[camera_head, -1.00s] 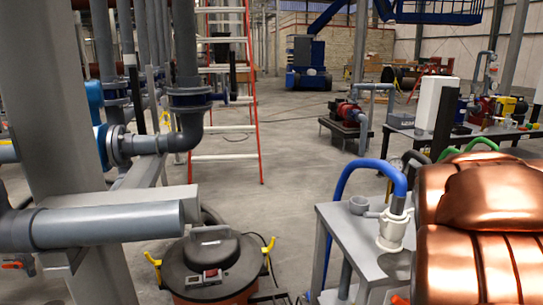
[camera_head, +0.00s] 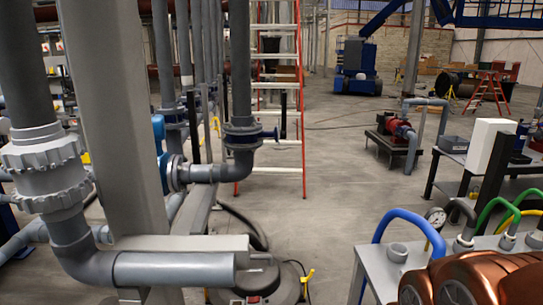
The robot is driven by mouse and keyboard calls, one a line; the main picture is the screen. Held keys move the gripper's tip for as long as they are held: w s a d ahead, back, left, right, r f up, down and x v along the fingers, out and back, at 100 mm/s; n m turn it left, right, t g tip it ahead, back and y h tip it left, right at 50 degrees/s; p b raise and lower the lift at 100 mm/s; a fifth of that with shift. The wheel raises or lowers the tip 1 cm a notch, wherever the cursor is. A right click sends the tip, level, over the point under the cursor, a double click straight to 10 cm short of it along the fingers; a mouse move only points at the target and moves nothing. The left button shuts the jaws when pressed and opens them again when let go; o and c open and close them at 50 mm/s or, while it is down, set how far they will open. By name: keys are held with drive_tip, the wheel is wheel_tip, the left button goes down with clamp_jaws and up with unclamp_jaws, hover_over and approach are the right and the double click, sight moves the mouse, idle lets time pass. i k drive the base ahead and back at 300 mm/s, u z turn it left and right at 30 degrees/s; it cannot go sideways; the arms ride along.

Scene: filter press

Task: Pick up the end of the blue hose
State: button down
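The blue hose (camera_head: 398,214) arches over the left end of a grey metal stand (camera_head: 372,268) at the lower right. One side of it drops down along the stand's left edge. Its other end goes down behind a shiny copper-coloured rounded body and is hidden there. I cannot tell what the hidden end joins. My gripper is not in view, or cannot be made out; the copper-coloured shape may be part of my own arm.
On the stand are a grey cup-like fitting (camera_head: 397,253), a round gauge (camera_head: 436,218), and green (camera_head: 489,211) and yellow (camera_head: 515,219) hoses. Grey pipes (camera_head: 172,269) and a column (camera_head: 120,120) crowd the left. A red ladder (camera_head: 302,110) stands behind; the floor (camera_head: 340,195) between is clear.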

sight(439, 243)
drive_tip(key=z, duration=0.95)
